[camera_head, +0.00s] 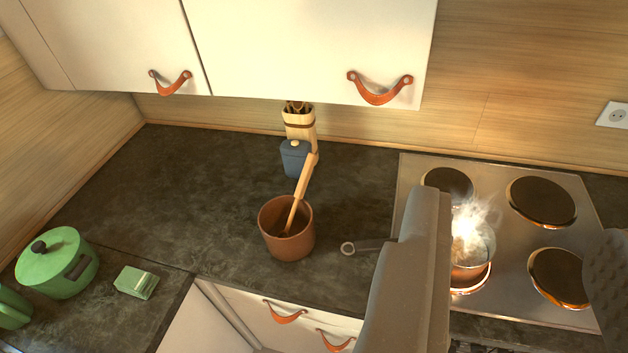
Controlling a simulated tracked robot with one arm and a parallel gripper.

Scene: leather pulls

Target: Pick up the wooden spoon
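The wooden spoon (304,183) stands tilted in a brown terracotta-coloured pot (287,245) on the dark counter, left of the stove. Its handle rises out of the pot up and to the right; its lower end is hidden inside. My gripper (517,215) is open, with one grey finger at the centre right and the other at the right edge. Nothing is seen held between the fingers. The spoon is to the left of both fingers, apart from them.
A steaming pan (475,250) sits on the stove (410,180) between my fingers in the picture. A blue jar (293,160) and a pale holder (298,124) stand behind the spoon. Upper cabinets (300,45) overhang the back. A green pot (55,268) is left; mid-left counter is clear.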

